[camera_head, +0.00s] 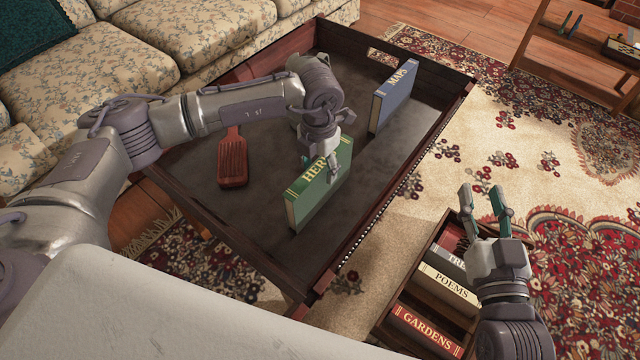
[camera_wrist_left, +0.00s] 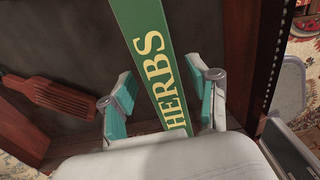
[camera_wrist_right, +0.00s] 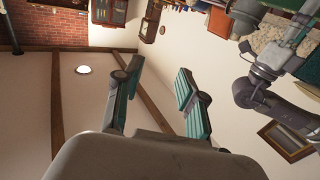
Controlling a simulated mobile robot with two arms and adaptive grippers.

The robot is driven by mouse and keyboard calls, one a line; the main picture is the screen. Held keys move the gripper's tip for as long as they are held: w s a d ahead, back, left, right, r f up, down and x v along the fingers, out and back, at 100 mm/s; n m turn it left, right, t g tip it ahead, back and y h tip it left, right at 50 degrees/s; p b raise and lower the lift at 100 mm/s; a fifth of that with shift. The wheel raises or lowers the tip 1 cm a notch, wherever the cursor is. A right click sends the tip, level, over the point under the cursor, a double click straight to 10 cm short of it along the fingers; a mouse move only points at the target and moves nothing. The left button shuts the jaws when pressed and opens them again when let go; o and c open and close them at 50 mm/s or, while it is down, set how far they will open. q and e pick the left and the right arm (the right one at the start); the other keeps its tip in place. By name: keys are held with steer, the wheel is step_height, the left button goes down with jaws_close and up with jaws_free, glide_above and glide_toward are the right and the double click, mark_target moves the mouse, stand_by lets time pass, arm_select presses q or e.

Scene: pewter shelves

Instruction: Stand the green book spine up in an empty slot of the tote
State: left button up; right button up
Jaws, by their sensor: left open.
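The green book (camera_head: 321,188), marked HERBS, stands upright on its long edge on the dark tray table, its spine facing up. My left gripper (camera_head: 325,158) is over it; in the left wrist view the open fingers (camera_wrist_left: 165,98) lie on either side of the green spine (camera_wrist_left: 158,70), with gaps visible. The wooden tote (camera_head: 397,342) stands at the lower right with books marked TRE..., POEMS and GARDENS in it. A gap shows between POEMS and GARDENS. My right gripper (camera_head: 485,208) is open and empty above the tote's far end, its fingers pointing up.
A blue MAPS book (camera_head: 392,97) stands farther back on the tray table (camera_head: 430,140), whose raised rim surrounds it. A red-brown brush (camera_head: 232,158) lies to the left. A sofa (camera_head: 190,40) borders the far left side. Patterned rug lies right of the table.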

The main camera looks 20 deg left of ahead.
arm_select(q)
step_height(320, 180, down, 5)
steer(key=shift+s+d+r+b, duration=0.15)
steer(key=shift+b, duration=0.65)
arm_select(e)
step_height(320, 180, up, 7)
steer(key=s+t+y, duration=0.1)
steer(key=t, duration=0.3)
steer(key=shift+s+a+t+y, duration=0.2)
steer(key=shift+a+t+y, duration=0.1)
steer(key=shift+a, duration=0.05)
arm_select(q)
jaws_close()
